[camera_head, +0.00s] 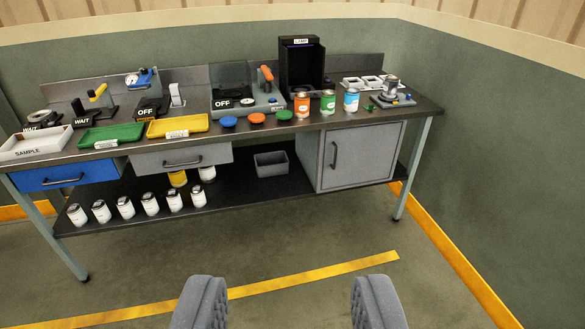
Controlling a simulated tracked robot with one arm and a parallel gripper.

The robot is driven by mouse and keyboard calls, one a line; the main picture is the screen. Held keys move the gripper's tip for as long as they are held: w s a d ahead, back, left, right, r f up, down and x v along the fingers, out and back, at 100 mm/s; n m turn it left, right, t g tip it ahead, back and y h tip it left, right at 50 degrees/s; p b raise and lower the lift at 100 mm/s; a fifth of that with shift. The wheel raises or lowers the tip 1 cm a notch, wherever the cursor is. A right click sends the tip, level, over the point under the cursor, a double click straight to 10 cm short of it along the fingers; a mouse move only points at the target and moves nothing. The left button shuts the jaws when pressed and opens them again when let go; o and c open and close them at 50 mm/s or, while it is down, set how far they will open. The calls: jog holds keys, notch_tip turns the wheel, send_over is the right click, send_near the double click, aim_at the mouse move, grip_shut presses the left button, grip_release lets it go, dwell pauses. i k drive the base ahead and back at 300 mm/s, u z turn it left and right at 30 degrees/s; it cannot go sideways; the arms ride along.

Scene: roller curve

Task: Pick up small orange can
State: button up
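A small orange can (302,105) with a pale label stands upright on the workbench top (420,112), right of the middle. A green can (328,102) and a blue can (351,100) stand in a row to its right. My gripper (288,302) shows at the bottom of the view, its two grey fingers wide apart with nothing between them. It is well in front of the bench and apart from the cans.
A black box (302,66) stands behind the orange can. The lower shelf (235,187) holds several white cans and a grey bin (271,164). A grey cabinet (360,157) is below right. Floor in front is clear.

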aim_at(302, 98)
jog(key=i, duration=3.25)
jog(key=z, duration=0.1)
